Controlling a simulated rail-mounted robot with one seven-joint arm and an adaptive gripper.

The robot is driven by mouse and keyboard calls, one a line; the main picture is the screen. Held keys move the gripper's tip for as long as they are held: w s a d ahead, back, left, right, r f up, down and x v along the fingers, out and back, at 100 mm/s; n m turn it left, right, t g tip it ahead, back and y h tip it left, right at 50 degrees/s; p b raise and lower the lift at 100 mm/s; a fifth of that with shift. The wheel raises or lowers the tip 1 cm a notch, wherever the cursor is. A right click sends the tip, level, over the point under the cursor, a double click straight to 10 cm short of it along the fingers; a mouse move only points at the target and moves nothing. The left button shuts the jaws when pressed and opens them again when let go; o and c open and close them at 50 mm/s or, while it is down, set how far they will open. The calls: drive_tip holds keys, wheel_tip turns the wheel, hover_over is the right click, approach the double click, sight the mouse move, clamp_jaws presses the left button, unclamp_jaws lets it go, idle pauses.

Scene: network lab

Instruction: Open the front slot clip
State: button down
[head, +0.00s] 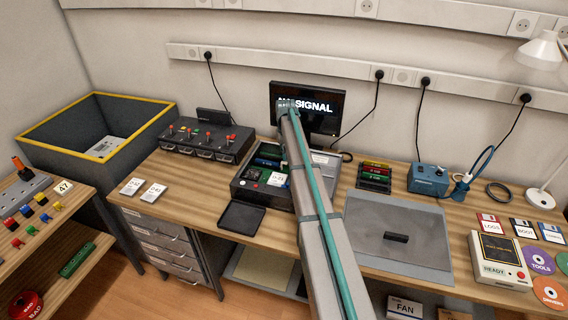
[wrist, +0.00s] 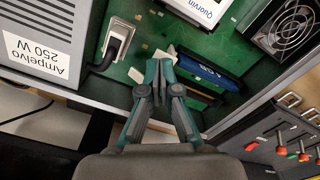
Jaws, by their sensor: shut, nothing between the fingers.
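The open computer case shows its dark rim (head: 243,191) on the bench in the head view. In the wrist view its green board (wrist: 140,17) carries a blue module (wrist: 208,68) in a slot, with dark slots beside it. Small pale clip-like pieces (wrist: 137,75) lie near the slot ends, close to my fingertips; I cannot tell which is the front slot clip or whether it is open. My gripper (wrist: 159,67) is shut and empty, its tips over the board by these pieces. Whether it touches one is unclear. The head view does not show my gripper clearly.
A power supply (wrist: 38,40) and a plug (wrist: 118,40) stand left of the fingers in the wrist view. A fan (wrist: 291,27) is at upper right. A switch box (head: 205,140) stands left of the case. A grey mat (head: 385,225) lies at right.

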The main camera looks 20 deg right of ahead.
drive_tip(key=shift+s+f+b, duration=0.1)
drive_tip(key=shift+f+b, duration=0.35)
drive_tip(key=shift+f, duration=0.8)
drive_tip(key=shift+r, duration=0.1)
wheel_tip(320, 180, up, 8)
drive_tip(key=p, duration=0.3)
idle(0.9)
